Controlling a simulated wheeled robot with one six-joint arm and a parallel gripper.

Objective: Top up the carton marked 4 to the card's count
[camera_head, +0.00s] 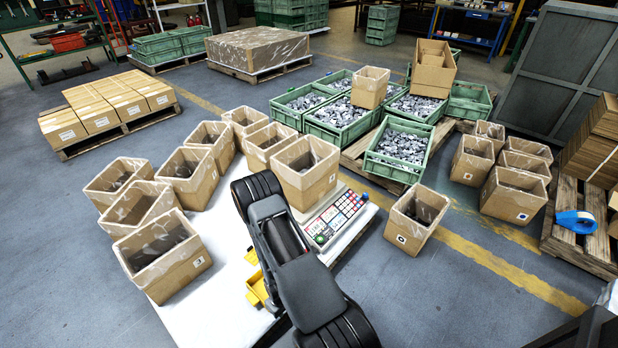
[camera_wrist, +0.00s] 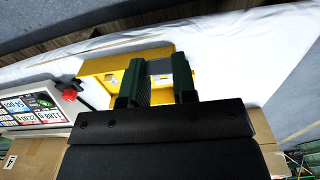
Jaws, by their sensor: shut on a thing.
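My gripper (camera_wrist: 158,78) shows in the wrist view, its two dark green fingers closed on a small grey part (camera_wrist: 160,67). The fingers are over a yellow tray (camera_wrist: 100,70) on the white bench; whether the part touches the tray I cannot tell. In the head view my arm hides the gripper, and yellow pieces (camera_head: 256,288) show beside it. Several open, lined cartons stand about: a near-left one (camera_head: 185,272), one beside the panel (camera_head: 308,188), one on the right floor (camera_head: 408,235). Their marks are too small to read, so I cannot tell which is 4.
A panel with coloured keys and cards (camera_head: 338,218) lies on the white bench (camera_head: 205,315); its red knob (camera_wrist: 70,94) is left of the fingers. Green crates of grey parts (camera_head: 372,165) stand behind. More cartons (camera_head: 510,195) are at right. Floor at front right is clear.

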